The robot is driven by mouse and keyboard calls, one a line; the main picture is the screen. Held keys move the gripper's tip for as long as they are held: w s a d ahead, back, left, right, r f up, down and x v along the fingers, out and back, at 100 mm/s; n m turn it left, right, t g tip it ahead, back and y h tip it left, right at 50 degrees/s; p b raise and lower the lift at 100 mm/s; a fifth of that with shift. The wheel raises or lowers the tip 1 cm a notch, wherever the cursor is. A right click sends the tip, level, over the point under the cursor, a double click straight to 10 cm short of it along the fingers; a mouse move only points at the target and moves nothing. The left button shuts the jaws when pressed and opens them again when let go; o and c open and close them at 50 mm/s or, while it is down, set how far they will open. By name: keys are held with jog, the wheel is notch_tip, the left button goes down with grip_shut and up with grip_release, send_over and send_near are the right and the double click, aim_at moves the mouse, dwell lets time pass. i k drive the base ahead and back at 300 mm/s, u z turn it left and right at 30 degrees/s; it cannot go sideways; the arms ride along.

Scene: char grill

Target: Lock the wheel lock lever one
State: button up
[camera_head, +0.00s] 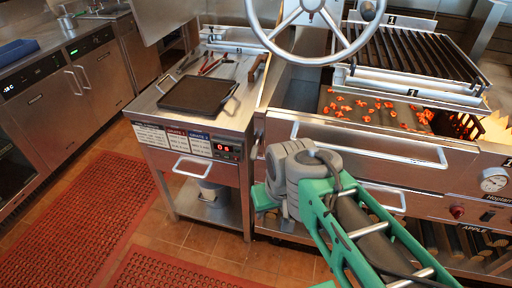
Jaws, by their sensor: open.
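A large spoked metal hand wheel (340,48) hangs at the top centre, its upper part cut off by the picture edge. A dark round knob (367,10) shows at the wheel's right rim. A small plate marked 1 (392,20) sits just right of the wheel, at the back of the grill grate. I cannot make out the wheel lock lever or whether it is locked. My green and grey arm reaches in from the lower right, in front of the grill and below the wheel. My gripper does not show in this view.
The char grill has a raised grate (420,52) above glowing red-orange coals (365,105). A front handle bar (370,150) sticks out. Left of it, a steel side table (165,112) carries a dark tray (198,95) and tongs. Red mats (85,205) lie on the open floor at left.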

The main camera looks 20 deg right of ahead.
aim_at(255, 149)
jog(key=k, duration=0.5)
jog(key=u, duration=1.05)
jog(key=i, duration=0.75)
jog(key=u, duration=0.15)
